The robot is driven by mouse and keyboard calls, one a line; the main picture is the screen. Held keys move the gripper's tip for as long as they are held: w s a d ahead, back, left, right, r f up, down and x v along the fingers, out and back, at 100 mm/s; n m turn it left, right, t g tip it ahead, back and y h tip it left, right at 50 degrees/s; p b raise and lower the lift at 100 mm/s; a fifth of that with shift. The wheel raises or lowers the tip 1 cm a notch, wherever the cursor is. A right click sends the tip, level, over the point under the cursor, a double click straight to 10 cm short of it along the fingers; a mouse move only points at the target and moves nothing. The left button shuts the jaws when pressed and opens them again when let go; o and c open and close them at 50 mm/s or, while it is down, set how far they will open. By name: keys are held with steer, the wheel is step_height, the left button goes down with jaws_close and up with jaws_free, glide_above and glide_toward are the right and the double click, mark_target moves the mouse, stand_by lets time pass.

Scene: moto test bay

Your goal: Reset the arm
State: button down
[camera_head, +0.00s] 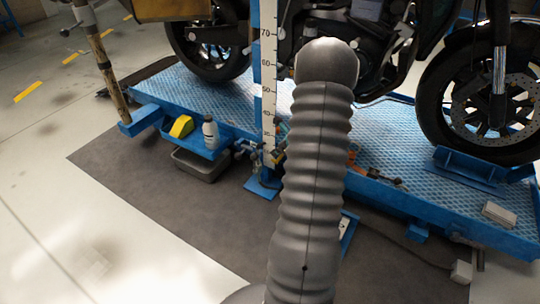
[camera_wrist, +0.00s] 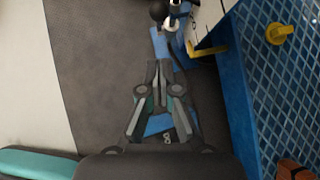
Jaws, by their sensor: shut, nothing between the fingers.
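My arm (camera_head: 312,170) rises through the middle of the head view in its grey ribbed cover. My gripper is hidden in that view. In the wrist view my gripper (camera_wrist: 158,68) is shut, its fingertips together with nothing between them. It hangs above the dark mat (camera_wrist: 95,60), beside the blue platform edge. A blue foot piece (camera_wrist: 160,45) shows past the fingertips.
A motorcycle (camera_head: 480,100) stands on the blue platform (camera_head: 390,150). A white measuring post (camera_head: 268,80) stands close left of my arm. A bottle (camera_head: 210,132) and a yellow item (camera_head: 181,126) sit on a blue side shelf, above a grey bin (camera_head: 200,165).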

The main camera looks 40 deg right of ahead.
steer(key=shift+s+r, duration=0.4)
steer(key=shift+r, duration=0.2)
